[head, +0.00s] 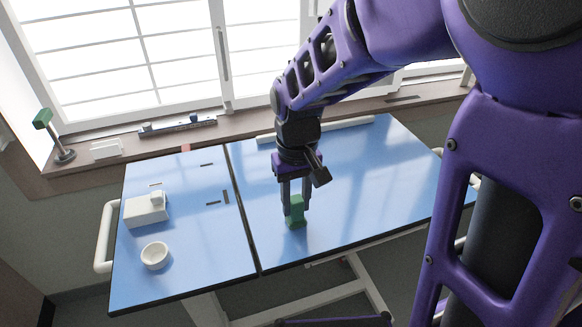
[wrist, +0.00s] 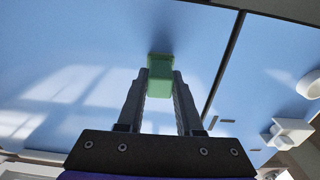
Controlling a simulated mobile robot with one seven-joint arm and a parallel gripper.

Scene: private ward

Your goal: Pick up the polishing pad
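A small green block, which I take to be the polishing pad (head: 296,214), is at the blue tabletop between my gripper's fingers. My gripper (head: 295,205) points down over the right-hand part of the table. In the wrist view the pad (wrist: 159,84) fills the space between the two fingertips (wrist: 160,76), with no clear gap at either side. The gripper looks shut on it. The pad's lower end reaches past the fingertips. I cannot tell whether its underside touches the table.
On the table's left part (head: 190,262) stand a white box-like item (head: 146,211) and a white bowl (head: 155,255). Small dark strips lie near the seam. A green-topped stand (head: 43,118) is on the windowsill. The tabletop right of the gripper is clear.

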